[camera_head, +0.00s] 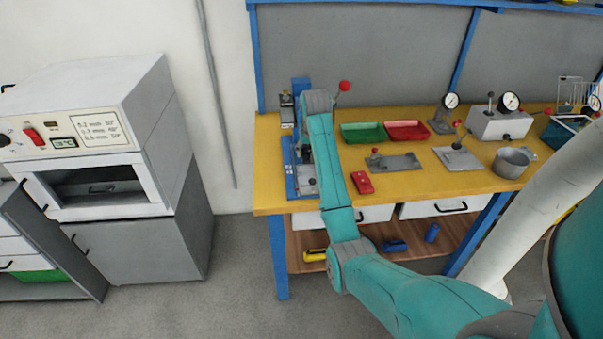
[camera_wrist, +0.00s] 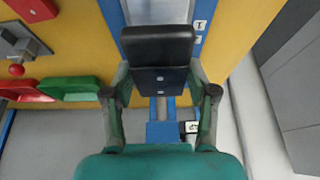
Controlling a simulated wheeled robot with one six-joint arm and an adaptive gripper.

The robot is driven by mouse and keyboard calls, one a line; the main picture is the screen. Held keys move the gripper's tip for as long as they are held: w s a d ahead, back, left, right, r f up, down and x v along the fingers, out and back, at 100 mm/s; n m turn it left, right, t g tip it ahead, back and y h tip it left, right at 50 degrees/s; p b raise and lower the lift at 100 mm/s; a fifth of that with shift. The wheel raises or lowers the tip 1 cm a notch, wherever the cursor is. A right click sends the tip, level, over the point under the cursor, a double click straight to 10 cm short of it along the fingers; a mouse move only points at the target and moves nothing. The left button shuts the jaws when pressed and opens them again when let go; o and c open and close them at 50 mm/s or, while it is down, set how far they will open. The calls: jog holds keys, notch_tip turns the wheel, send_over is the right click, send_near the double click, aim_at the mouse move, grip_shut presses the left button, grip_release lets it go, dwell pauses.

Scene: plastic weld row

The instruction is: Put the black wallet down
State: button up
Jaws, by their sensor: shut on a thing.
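The black wallet (camera_wrist: 158,44) is between the fingertips of my gripper (camera_wrist: 160,78) in the wrist view. My gripper is shut on it from both sides. The wallet is above the blue base (camera_wrist: 188,13) of a machine on the yellow bench; I cannot tell whether it touches anything below. In the head view my arm hides most of the gripper, and I cannot make out the wallet there.
The yellow workbench (camera_head: 268,160) carries the blue-based machine (camera_head: 290,176), a green tray (camera_head: 363,133), a red tray (camera_head: 408,131), a red object (camera_head: 362,183) and a grey pot (camera_head: 511,163). Some bare yellow top shows at the front. A grey oven (camera_head: 95,140) stands at left.

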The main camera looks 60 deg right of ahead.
aim_at(309, 174)
notch_tip(309, 174, down, 8)
jog(key=shift+f, duration=0.2)
jog(key=shift+f, duration=0.1)
dwell(0.3)
jog(key=o, duration=1.1)
jog(key=shift+o, duration=0.2)
jog(key=v, duration=1.2)
jog(key=shift+d, duration=0.15)
jog(key=shift+s, duration=0.1)
